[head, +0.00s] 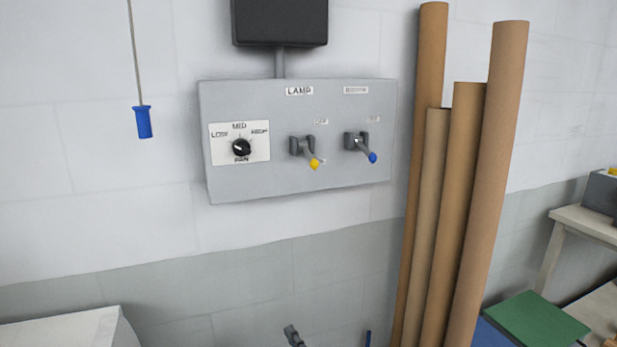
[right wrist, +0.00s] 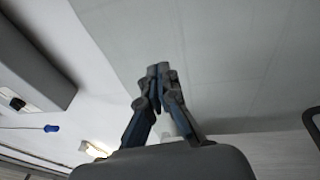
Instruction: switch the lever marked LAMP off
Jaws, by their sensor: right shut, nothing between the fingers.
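The grey control panel (head: 290,180) is on the wall. Its LAMP label (head: 299,91) is above a lever with a yellow tip (head: 314,163), which points down and slightly right. A blue-tipped lever (head: 372,157) is to its right, under a label too blurred to read. My right gripper (head: 292,335) is at the bottom edge of the head view, well below the panel and apart from both levers. In the right wrist view its fingertips (right wrist: 158,72) are together and empty. My left gripper is not in view.
A rotary dial (head: 241,147) is on the panel's left. A blue-handled pull cord (head: 143,121) hangs left of it. Tall brown tubes (head: 490,150) lean close to the panel's right side. A dark box (head: 280,22) is above. The wall below the panel is clear.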

